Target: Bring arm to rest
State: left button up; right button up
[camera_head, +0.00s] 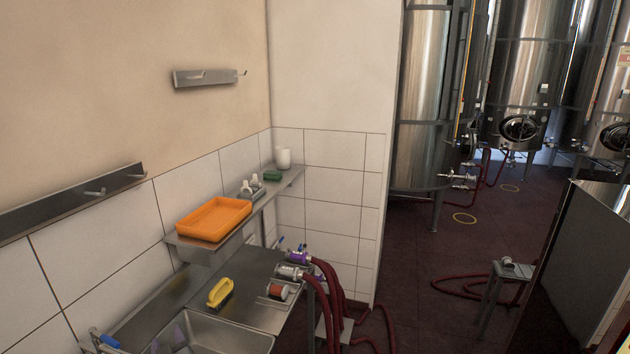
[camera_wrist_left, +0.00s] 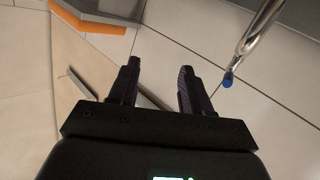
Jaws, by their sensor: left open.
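My left gripper (camera_wrist_left: 158,66) shows in the left wrist view with its two dark fingers apart and nothing between them. In the head view, small purple-grey shapes over the sink at the bottom edge look like its fingertips (camera_head: 168,341); the rest of that arm is out of frame. In the wrist view, tiled wall lies beyond the fingers. A metal pipe with a blue tip (camera_wrist_left: 228,80) is right of the fingers, and an orange tray edge (camera_wrist_left: 95,25) is at upper left. My right gripper is in neither view.
The steel sink (camera_head: 225,335) has a blue-handled tap (camera_head: 108,341) at its left. A yellow brush (camera_head: 220,292) lies on the counter beside hoses (camera_head: 325,285). Above, a wall shelf (camera_head: 262,207) holds an orange tray (camera_head: 213,218).

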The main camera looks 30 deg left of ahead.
pick_arm(q)
jog(key=s+d+f+m+t+h, duration=0.1)
jog(key=d+f+m+h, duration=0.25)
jog(key=d, duration=0.45)
jog(key=s+d+f+m+h, duration=0.1)
jog(key=d+f+m+h, duration=0.1)
jog(key=d+m+h, duration=0.35)
jog(key=s+d+f+m+t+h, duration=0.1)
jog(key=d+f+m+h, duration=0.15)
jog(key=d, duration=0.75)
jog(key=s+d+f+m+g+h, duration=0.35)
jog(key=s+d+m+g, duration=0.2)
jog(key=s+d, duration=0.85)
notch_tip(320, 180, up, 17)
jog(key=s+a+p, duration=0.1)
jog(key=s+p, duration=0.1)
jog(key=p, duration=1.4)
jog(key=shift+s+a+f+n+g+p, duration=0.15)
jog(key=shift+s+a+n+g+p, duration=0.05)
jog(key=shift+a+n+g+p, duration=0.2)
